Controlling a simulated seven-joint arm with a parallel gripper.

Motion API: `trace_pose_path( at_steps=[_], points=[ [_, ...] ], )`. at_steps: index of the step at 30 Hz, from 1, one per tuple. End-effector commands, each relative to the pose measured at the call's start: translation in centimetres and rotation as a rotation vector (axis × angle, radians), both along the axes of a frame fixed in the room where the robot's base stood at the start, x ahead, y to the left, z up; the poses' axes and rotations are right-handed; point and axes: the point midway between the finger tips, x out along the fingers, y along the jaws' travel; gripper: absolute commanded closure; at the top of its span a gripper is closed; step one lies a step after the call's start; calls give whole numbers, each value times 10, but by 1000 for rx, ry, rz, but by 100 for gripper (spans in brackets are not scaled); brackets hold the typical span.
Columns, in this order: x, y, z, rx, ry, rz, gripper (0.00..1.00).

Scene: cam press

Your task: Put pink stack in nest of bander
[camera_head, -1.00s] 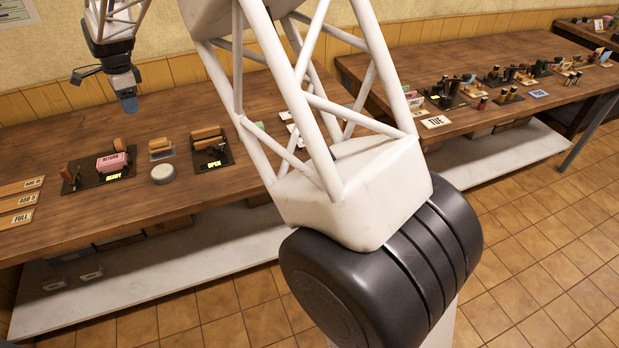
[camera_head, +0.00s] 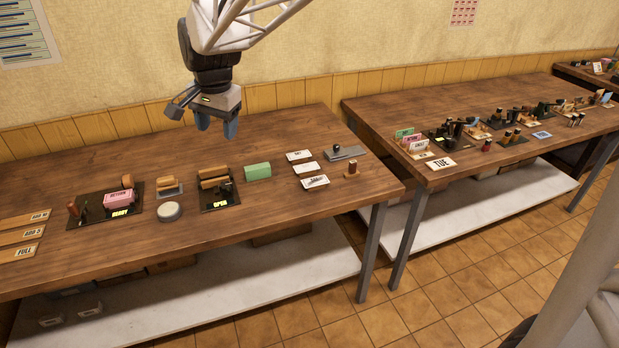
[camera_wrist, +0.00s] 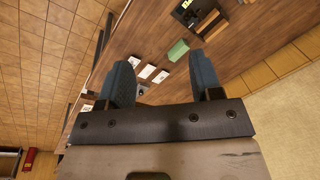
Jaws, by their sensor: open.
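The pink stack (camera_head: 119,199), lettered RETURN, sits on a black base plate (camera_head: 98,215) with a yellow READY label, at the left of the near table. A wooden knob stands at the plate's left end and a wooden piece stands behind the stack. A second black device (camera_head: 217,189) with wooden rollers and an OPEN label stands to the right. I cannot tell for sure which device is the bander. My gripper (camera_head: 216,127) is open and empty, high above the table's back, right of the pink stack. Its two fingers show in the wrist view (camera_wrist: 160,68), where the pink stack is not seen.
A green block (camera_head: 258,172), several white cards (camera_head: 306,167) and a grey stapler-like tool (camera_head: 343,152) lie to the right. A round tin (camera_head: 169,211) and a small wooden-backed holder (camera_head: 169,187) stand between the two devices. Wooden strips (camera_head: 22,233) lie far left. A gap separates the second table (camera_head: 440,110).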

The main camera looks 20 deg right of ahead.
Motion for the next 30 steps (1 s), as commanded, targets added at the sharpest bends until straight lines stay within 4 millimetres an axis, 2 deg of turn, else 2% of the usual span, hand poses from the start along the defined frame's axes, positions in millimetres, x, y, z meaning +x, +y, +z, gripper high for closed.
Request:
trace_pose_path(
  at_steps=[3, 13, 21, 30],
  points=[
    [-32, -21, 3, -16, -14, 61, 41],
    [-119, -68, 3, -69, -51, 246, 41],
    [-191, -99, -10, -116, -76, 396, 41],
    [-266, -124, -33, -172, -98, 557, 41]
  ],
)
